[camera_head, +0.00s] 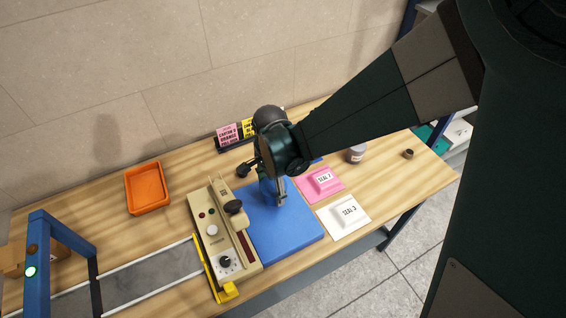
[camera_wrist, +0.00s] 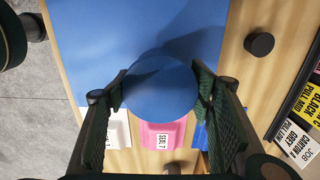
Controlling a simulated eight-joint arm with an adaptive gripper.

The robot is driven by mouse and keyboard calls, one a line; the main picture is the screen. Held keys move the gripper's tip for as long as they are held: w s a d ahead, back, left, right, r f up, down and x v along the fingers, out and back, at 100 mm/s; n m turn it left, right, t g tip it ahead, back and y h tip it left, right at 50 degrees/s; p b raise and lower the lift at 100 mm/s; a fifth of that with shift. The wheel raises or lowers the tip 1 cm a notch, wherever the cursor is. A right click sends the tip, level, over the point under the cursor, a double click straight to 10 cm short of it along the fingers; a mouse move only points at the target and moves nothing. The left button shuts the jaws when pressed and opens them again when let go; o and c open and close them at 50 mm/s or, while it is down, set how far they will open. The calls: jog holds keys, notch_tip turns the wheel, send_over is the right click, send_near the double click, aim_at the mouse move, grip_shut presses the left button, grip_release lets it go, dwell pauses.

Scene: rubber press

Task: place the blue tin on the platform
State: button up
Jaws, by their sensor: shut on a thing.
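The blue tin (camera_wrist: 160,85) shows in the wrist view as a round blue top between the two fingers of my gripper (camera_wrist: 160,100). The fingers are shut on its sides. In the head view my gripper (camera_head: 274,190) points down over the blue board (camera_head: 290,238), and the tin is largely hidden by the gripper. The board also shows in the wrist view (camera_wrist: 85,35), beyond the tin. The tin's height above the board is hard to tell. I cannot tell for sure which thing is the platform.
A beige press unit (camera_head: 222,245) with knobs stands left of the board. Pink (camera_head: 321,184) and white (camera_head: 343,215) seal pads lie to its right. An orange tray (camera_head: 148,188) sits at back left. A grey jar (camera_head: 356,153) stands at right. A conveyor (camera_head: 150,277) runs front left.

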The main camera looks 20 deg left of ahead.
aim_at(273, 185)
jog(key=shift+f, duration=1.45)
jog(key=shift+f, duration=0.2)
jog(key=o, duration=1.3)
jog(key=shift+c, duration=0.2)
jog(key=shift+r, duration=0.3)
jog(key=shift+r, duration=5.9)
